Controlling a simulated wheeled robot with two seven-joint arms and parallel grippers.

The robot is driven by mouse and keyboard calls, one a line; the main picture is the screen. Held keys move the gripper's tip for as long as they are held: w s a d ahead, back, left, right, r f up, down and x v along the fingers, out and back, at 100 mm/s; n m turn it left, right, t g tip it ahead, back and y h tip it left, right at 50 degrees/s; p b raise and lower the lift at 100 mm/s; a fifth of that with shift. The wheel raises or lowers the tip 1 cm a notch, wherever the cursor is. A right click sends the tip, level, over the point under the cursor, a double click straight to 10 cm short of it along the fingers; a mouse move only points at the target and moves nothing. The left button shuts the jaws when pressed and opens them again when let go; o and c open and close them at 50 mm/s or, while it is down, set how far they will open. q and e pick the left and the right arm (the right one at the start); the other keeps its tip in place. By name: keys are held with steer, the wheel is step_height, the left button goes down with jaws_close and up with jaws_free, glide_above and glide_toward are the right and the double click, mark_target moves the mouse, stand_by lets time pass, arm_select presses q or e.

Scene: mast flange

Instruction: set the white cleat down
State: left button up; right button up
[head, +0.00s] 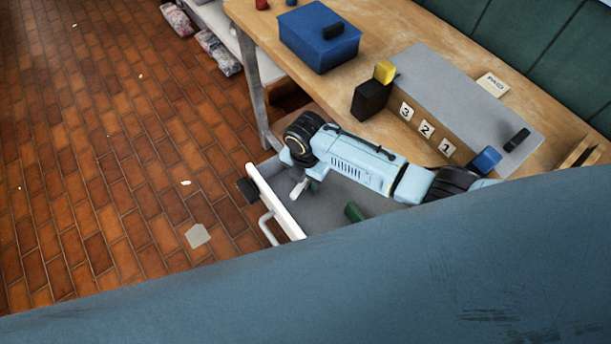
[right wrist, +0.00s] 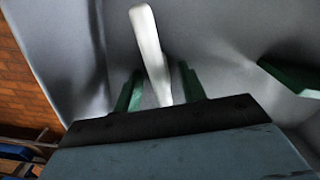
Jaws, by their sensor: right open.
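The white cleat (head: 298,189) is in the open grey drawer (head: 340,196), close behind its white front. My right gripper (head: 306,185) reaches down into the drawer at the cleat. In the right wrist view, its two green fingers stand apart, with the cleat (right wrist: 150,50) lying lengthwise between them and reaching past their tips. A gap shows on each side of the cleat, so the gripper is open. Whether the cleat rests fully on the drawer floor is hard to tell. My left gripper is not in view.
A green block (head: 354,212) lies in the drawer, right of the gripper. The drawer handle (head: 267,228) sticks out over the tiled floor. On the workbench (head: 385,30) stand a blue box (head: 318,45), a black block (head: 370,98) and a grey numbered stand (head: 460,95). A large blue surface hides the foreground.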

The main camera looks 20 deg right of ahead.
step_height(320, 180, up, 12)
steer(key=p, duration=0.3)
steer(key=shift+r, duration=0.15)
